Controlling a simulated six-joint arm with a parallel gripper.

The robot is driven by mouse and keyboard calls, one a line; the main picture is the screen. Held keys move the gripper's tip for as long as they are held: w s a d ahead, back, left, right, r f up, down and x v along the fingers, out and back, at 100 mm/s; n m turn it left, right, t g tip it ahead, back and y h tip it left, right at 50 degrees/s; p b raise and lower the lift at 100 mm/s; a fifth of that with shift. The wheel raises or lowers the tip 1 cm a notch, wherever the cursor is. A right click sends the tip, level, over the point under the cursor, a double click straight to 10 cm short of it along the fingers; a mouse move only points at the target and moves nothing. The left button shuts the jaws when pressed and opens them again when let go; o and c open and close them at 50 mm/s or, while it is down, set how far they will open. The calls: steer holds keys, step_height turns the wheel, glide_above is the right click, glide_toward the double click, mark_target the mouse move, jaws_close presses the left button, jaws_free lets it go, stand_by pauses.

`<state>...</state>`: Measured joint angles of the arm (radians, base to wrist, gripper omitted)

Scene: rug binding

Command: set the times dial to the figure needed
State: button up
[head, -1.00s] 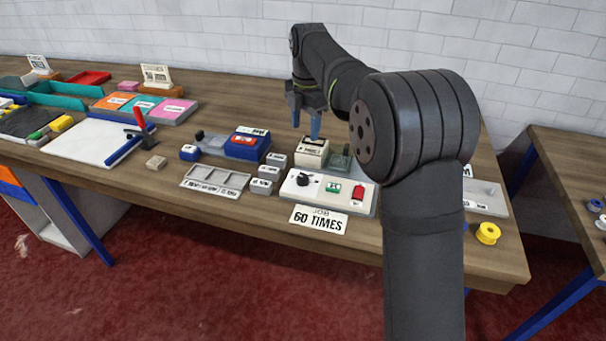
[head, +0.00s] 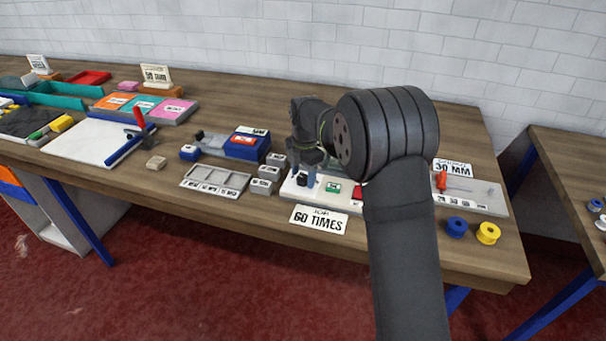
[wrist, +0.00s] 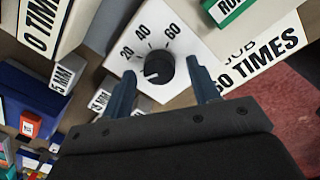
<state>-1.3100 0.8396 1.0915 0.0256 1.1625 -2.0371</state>
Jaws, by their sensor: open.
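The times dial is a black round knob (wrist: 158,68) on a white panel marked 20, 40 and 60. In the wrist view a pale mark on the knob seems to lie on its lower left, away from the 60; I cannot read its setting exactly. My gripper (wrist: 161,72) is open, with one blue finger on each side of the knob; I cannot tell whether they touch it. In the head view my gripper (head: 304,174) is low over the left end of the white control box (head: 288,193) and largely hides the dial. A card (head: 318,219) in front reads JOB 60 TIMES.
A green RUN button (head: 333,189) and a red switch (head: 357,193) sit right of the dial. Small grey labelled blocks (head: 265,186) and a grey tray (head: 216,180) stand to the left. Blue and yellow spools (head: 487,233) lie at the right.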

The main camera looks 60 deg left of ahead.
steer(key=shift+f, duration=0.2)
steer(key=shift+c, duration=0.4)
steer(key=c, duration=0.9)
